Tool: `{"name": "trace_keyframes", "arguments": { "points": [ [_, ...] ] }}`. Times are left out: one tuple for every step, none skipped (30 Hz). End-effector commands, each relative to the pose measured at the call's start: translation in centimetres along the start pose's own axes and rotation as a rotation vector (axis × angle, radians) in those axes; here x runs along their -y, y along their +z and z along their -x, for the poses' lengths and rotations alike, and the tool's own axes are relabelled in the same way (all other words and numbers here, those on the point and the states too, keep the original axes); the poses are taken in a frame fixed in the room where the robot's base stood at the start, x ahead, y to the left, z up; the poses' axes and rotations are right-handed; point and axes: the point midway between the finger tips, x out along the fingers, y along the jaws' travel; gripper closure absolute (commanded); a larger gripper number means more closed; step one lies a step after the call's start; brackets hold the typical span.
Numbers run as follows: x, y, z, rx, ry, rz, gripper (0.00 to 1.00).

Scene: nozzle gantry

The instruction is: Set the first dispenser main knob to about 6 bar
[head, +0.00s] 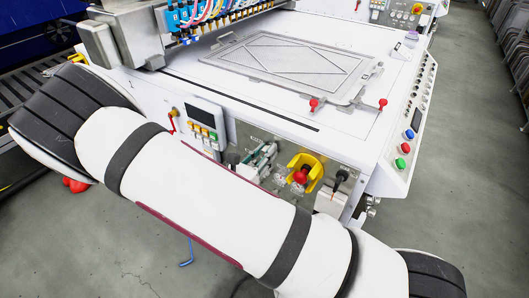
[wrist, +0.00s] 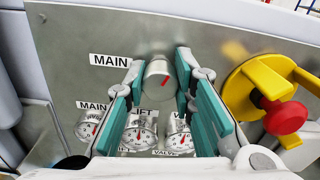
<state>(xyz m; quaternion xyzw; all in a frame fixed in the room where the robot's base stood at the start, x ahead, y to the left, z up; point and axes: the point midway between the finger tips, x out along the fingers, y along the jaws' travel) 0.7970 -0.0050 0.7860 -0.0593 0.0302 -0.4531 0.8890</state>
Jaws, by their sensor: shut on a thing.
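The main knob (wrist: 158,76) is a silver cylinder with a red pointer mark, on the grey panel in the wrist view, right of a label (wrist: 110,60) reading MAIN. Below are the MAIN gauge (wrist: 90,128) and two more gauges, the middle one (wrist: 139,132) and the right one (wrist: 178,132), partly hidden by my fingers. The gauge values are too small to read surely. In the head view my gripper (head: 262,158) is at the front panel.
A yellow guard with a red emergency knob (wrist: 286,118) stands close to the right of my gripper; it also shows in the head view (head: 302,176). A small screen with buttons (head: 205,120) is left of the panel. Red-knobbed clamps (head: 314,103) sit on the table above.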

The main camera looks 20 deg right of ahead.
Motion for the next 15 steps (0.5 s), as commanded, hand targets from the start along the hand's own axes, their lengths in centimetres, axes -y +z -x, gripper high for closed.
{"name": "trace_keyframes", "arguments": {
  "points": [
    [-0.05, -0.04, 0.07, -0.001, 0.002, 0.000, 1.00],
    [-0.05, -0.04, 0.07, -0.001, 0.002, 0.001, 1.00],
    [-0.05, -0.04, 0.08, -0.001, 0.002, 0.001, 1.00],
    [-0.05, -0.05, 0.08, -0.001, 0.002, 0.001, 1.00],
    [-0.05, -0.05, 0.07, -0.001, 0.002, 0.001, 0.70],
    [-0.05, -0.04, 0.07, -0.001, 0.002, 0.001, 0.61],
    [-0.05, -0.04, 0.07, -0.001, 0.002, 0.001, 0.56],
    [-0.04, -0.03, 0.06, -0.001, 0.001, 0.001, 0.56],
    [-0.04, -0.03, 0.05, -0.001, 0.001, 0.001, 0.56],
    [-0.03, -0.03, 0.05, -0.001, 0.001, 0.001, 0.56],
    [-0.03, -0.02, 0.04, -0.001, 0.001, 0.001, 0.56],
    [-0.02, -0.02, 0.04, -0.001, 0.001, 0.001, 0.56],
    [-0.02, -0.02, 0.03, 0.000, 0.001, 0.001, 0.56],
    [-0.02, -0.02, 0.03, 0.000, 0.001, 0.001, 0.56],
    [-0.02, -0.02, 0.05, 0.000, 0.001, 0.001, 0.56]
  ]
}}
